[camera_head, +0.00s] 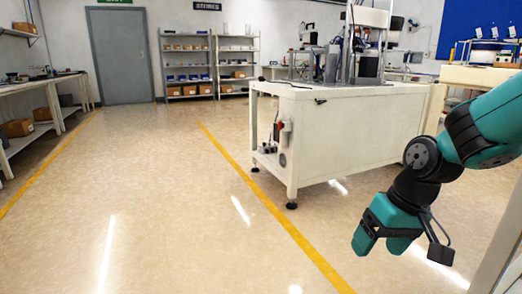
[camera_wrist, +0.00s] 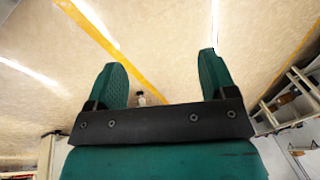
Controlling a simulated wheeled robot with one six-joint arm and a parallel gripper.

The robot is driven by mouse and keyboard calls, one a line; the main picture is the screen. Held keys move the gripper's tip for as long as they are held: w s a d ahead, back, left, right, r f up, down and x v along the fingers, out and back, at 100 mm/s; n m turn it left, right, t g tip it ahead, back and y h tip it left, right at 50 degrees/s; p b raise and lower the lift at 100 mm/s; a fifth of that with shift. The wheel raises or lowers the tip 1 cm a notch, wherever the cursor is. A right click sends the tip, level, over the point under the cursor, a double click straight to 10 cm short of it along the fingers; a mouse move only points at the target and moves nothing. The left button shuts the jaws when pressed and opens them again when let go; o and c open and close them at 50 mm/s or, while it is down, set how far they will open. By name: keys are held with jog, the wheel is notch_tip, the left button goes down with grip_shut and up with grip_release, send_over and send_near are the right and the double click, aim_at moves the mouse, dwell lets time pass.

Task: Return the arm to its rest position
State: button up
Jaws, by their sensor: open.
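My arm reaches in from the right edge of the head view, with its teal and black links bent downward. My gripper (camera_head: 380,246) hangs low over the floor at the right, its fingers pointing down and to the left. In the wrist view my gripper (camera_wrist: 161,80) shows two teal fingers spread apart, with nothing between them but floor and a small dark object in the distance. The gripper is open and empty and touches nothing that I can see.
A white workbench (camera_head: 340,132) with equipment stands beyond the arm. A pale table edge (camera_head: 505,245) is close at the lower right. Shelves (camera_head: 186,62) and a grey door (camera_head: 120,58) are at the back. The floor (camera_head: 150,190) with yellow lines is clear on the left.

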jog(key=s+a+r+n+g+y, duration=0.1)
jog(key=s+a+r+n, duration=0.25)
jog(key=s, duration=0.45)
jog(key=s+a+r+n, duration=0.2)
jog(key=s+a+r, duration=0.25)
jog(key=s, duration=0.35)
notch_tip(320, 180, up, 37)
jog(key=p, duration=3.8)
jog(key=shift+s+a+r+p, duration=0.2)
jog(key=shift+s+p, duration=0.2)
